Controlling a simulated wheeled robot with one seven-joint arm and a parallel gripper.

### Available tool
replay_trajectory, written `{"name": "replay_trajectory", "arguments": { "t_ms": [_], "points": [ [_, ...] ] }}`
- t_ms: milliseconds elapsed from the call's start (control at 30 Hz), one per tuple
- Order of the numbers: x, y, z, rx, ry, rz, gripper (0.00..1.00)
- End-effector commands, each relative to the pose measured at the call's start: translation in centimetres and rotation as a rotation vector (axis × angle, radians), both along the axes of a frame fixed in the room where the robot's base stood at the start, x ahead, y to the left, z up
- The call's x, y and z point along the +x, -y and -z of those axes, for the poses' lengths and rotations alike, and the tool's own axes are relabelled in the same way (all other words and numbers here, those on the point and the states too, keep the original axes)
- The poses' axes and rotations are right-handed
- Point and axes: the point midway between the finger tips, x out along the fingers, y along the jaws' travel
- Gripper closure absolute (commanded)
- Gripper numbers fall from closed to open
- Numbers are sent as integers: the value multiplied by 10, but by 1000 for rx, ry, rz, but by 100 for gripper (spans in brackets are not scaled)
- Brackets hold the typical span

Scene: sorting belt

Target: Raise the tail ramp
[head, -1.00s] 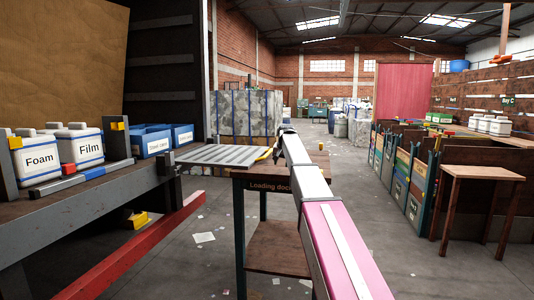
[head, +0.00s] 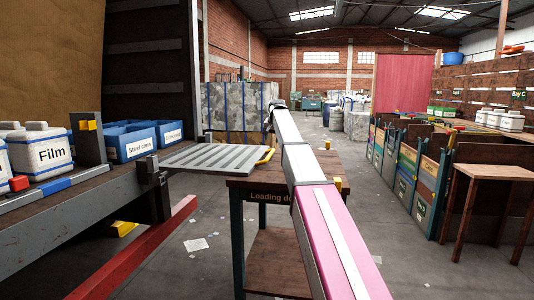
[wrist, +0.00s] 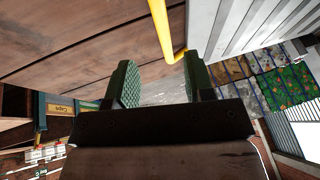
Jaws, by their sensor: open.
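The tail ramp (head: 213,157) is a grey ribbed plate. In the head view it lies about flat, between the truck bed's edge and the loading dock table. Its yellow handle (head: 265,157) is at the right end, close to the tabletop. In the wrist view the ramp (wrist: 245,22) fills the upper right, and the yellow handle (wrist: 162,28) runs down from the top edge and bends right. My gripper (wrist: 162,80) is open and empty, with green pads; the handle's bend lies just beyond the fingertips. In the head view my arm hides the fingers.
The loading dock table (head: 240,184) stands under the ramp's right end. The truck bed (head: 75,212) at left carries a Film container (head: 52,154) and blue bins (head: 130,146). Labelled bins (head: 430,185) and a wooden stand (head: 495,172) are at right. Floor between is open.

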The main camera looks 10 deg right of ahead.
Motion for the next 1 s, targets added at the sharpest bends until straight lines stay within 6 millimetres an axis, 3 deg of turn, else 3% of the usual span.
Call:
{"name": "replay_trajectory", "arguments": {
  "t_ms": [167, 600, 800, 1000],
  "points": [
    [5, -1, 11, 0, -1, 0, 52],
    [36, -5, 77, -1, -1, 0, 52],
    [44, -6, 94, 0, 0, 0, 52],
    [46, -6, 98, 0, 0, 0, 52]
  ]
}}
